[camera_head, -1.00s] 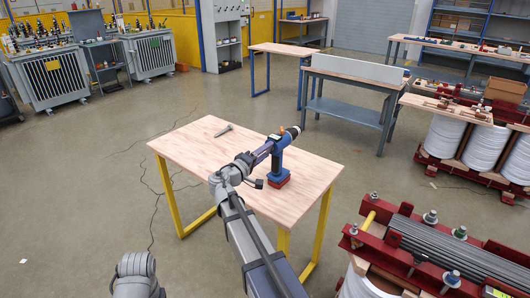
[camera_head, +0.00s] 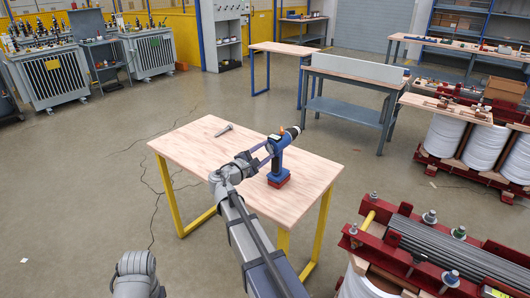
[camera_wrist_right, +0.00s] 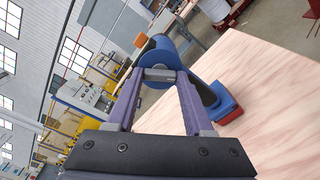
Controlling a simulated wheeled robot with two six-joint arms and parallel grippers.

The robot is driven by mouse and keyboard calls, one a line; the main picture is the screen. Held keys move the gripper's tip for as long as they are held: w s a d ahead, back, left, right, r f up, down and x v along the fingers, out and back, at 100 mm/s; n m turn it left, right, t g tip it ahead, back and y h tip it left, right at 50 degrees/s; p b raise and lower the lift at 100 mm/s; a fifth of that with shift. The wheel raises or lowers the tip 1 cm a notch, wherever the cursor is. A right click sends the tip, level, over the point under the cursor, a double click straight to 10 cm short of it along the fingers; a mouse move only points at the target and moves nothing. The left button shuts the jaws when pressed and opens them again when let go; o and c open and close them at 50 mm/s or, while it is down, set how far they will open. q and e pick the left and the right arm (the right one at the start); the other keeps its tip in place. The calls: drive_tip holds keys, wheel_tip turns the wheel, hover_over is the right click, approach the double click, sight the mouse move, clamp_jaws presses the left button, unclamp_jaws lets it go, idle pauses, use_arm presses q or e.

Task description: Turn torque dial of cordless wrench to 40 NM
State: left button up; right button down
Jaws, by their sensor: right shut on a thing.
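The cordless wrench (camera_head: 276,160), blue with a dark nose and a red base, stands upright on the light wooden table (camera_head: 205,160). My right gripper (camera_head: 268,151) reaches its rear end from the front left. In the right wrist view the two purple fingers (camera_wrist_right: 160,75) close on a grey part at the back of the wrench's round blue head (camera_wrist_right: 158,47). An orange part (camera_wrist_right: 140,41) sits on the head. No dial number is readable. My left gripper is out of view.
A grey bolt-like tool (camera_head: 224,130) lies toward the table's back left. The rest of the tabletop is mostly clear. A red-framed unit (camera_head: 420,245) stands close at the front right. A grey bench (camera_head: 350,95) stands behind the table.

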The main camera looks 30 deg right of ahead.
drive_tip(key=shift+n, duration=1.1)
drive_tip(key=shift+c, duration=1.4)
unclamp_jaws()
drive_tip(key=v, duration=0.7)
drive_tip(key=shift+s+a, duration=0.15)
drive_tip(key=shift+a, duration=0.2)
drive_tip(key=shift+f, duration=0.15)
